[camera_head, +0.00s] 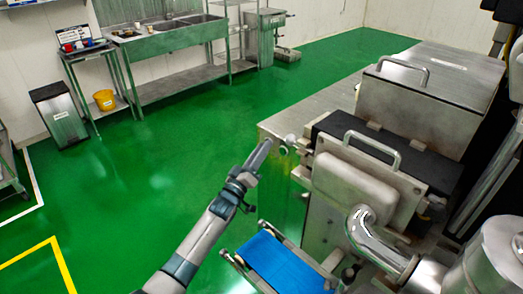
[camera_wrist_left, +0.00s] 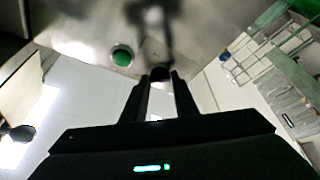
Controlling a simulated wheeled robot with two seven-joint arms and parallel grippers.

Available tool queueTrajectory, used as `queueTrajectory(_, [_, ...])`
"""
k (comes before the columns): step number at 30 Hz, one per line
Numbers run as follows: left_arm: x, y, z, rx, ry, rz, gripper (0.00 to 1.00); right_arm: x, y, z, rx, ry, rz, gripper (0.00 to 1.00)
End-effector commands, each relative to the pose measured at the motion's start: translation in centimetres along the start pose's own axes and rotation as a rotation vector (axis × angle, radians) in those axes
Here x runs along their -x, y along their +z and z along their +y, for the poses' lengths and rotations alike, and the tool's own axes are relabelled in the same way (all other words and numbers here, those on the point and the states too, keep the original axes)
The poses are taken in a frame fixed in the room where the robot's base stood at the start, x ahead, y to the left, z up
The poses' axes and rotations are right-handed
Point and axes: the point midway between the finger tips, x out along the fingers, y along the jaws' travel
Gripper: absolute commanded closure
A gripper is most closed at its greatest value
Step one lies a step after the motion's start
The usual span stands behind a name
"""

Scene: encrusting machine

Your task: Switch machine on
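The steel encrusting machine (camera_head: 350,200) stands at the right in the head view. A small round silver part (camera_head: 290,140) sticks out at its near left corner. My left gripper (camera_head: 266,146) points up at that corner and seems just short of it. In the left wrist view, a green button (camera_wrist_left: 122,55) sits on a steel surface, up and left of the fingertips. A dark round knob (camera_wrist_left: 160,73) shows between or just beyond the fingertips (camera_wrist_left: 161,78). The fingers stand apart with a gap; contact with the knob cannot be told. My right gripper is out of view.
A blue conveyor belt (camera_head: 272,262) lies low beside the machine, right of my left arm. A sink bench (camera_head: 170,42), a grey bin (camera_head: 59,115) and a yellow bucket (camera_head: 104,99) stand at the back left. The green floor (camera_head: 160,170) between is clear.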

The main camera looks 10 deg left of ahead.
Motion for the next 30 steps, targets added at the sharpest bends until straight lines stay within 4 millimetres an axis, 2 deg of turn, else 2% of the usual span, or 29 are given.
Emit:
queueTrajectory(8, [0.1, 0.0, -0.1, -0.008, 0.002, 0.000, 0.96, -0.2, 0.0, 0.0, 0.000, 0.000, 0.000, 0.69])
queueTrajectory(14, [0.1, 0.1, -0.3, -0.048, 0.019, 0.000, 0.96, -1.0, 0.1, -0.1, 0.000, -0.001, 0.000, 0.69])
queueTrajectory(23, [0.2, 0.3, -0.7, -0.207, 0.086, 0.000, 0.96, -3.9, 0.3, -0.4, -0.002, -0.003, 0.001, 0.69])
queueTrajectory(30, [0.1, 0.2, -0.9, -0.405, 0.167, 0.000, 0.96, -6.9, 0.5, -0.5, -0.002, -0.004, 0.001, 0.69])
